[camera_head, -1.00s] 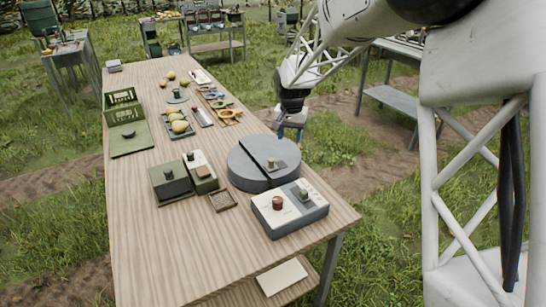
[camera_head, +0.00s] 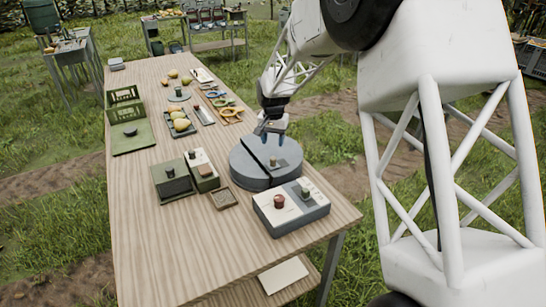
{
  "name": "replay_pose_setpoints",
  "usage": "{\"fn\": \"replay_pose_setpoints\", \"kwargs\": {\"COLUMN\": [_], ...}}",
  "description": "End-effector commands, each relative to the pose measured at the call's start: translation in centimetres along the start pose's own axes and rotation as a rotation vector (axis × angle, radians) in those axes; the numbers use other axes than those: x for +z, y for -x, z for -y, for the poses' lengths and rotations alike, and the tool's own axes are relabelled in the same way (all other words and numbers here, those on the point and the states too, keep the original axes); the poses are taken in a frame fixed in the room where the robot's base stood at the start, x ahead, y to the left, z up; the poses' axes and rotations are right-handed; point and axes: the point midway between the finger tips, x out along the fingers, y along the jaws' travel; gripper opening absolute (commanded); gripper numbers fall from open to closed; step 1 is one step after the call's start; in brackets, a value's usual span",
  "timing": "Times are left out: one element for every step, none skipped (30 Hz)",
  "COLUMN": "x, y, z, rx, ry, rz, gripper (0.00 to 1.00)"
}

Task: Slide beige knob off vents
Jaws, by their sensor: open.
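A round grey unit (camera_head: 245,168) stands near the front of the wooden table. A dark flat strip (camera_head: 262,150) lies across its top, and a small beige-brown knob (camera_head: 273,162) stands on the strip. Any vents under the strip are hidden or too small to make out.
A white and grey box (camera_head: 292,208) with a red and a green knob stands in front. Dark green boxes (camera_head: 173,182) and a small brown tray (camera_head: 222,198) are to the left. Pears, tools and a green crate (camera_head: 124,103) lie farther back. The table's left front is bare.

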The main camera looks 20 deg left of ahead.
Motion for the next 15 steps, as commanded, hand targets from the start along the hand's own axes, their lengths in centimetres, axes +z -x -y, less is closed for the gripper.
{"fn": "replay_pose_setpoints", "kwargs": {"x": [0.0, 0.0, 0.0, 0.0, 0.0, 0.0, 0.0, 0.1, 0.1, 0.1, 0.0, 0.0, 0.0, 0.0, 0.0], "y": [-0.3, -0.5, -0.8, -1.1, -1.4, -1.8, -2.2, -2.5, -3.0, -3.4, -3.8, -4.2, -4.6, -4.9, -5.3], "z": [0.0, 0.0, 0.0, 0.0, 0.0, 0.0, 0.0, 0.0, 0.0, 0.0, 0.0, 0.0, 0.0, 0.0, 0.0], "rx": [0.001, 0.001, 0.001, 0.001, 0.001, 0.001, 0.001, 0.001, 0.002, 0.002, 0.001, 0.001, 0.001, 0.001, 0.001], "ry": [0.0, 0.0, 0.0, 0.0, 0.0, 0.0, 0.0, 0.0, 0.0, 0.0, 0.0, 0.0, 0.0, 0.0, 0.0], "rz": [0.001, 0.001, 0.001, 0.001, 0.001, 0.001, 0.002, 0.002, 0.003, 0.003, 0.002, 0.001, 0.001, 0.001, 0.002], "gripper": [0.52, 0.52, 0.52, 0.52, 0.52, 0.52, 0.52, 0.52, 0.52, 0.52, 0.52, 0.52, 0.52, 0.52, 0.52]}}
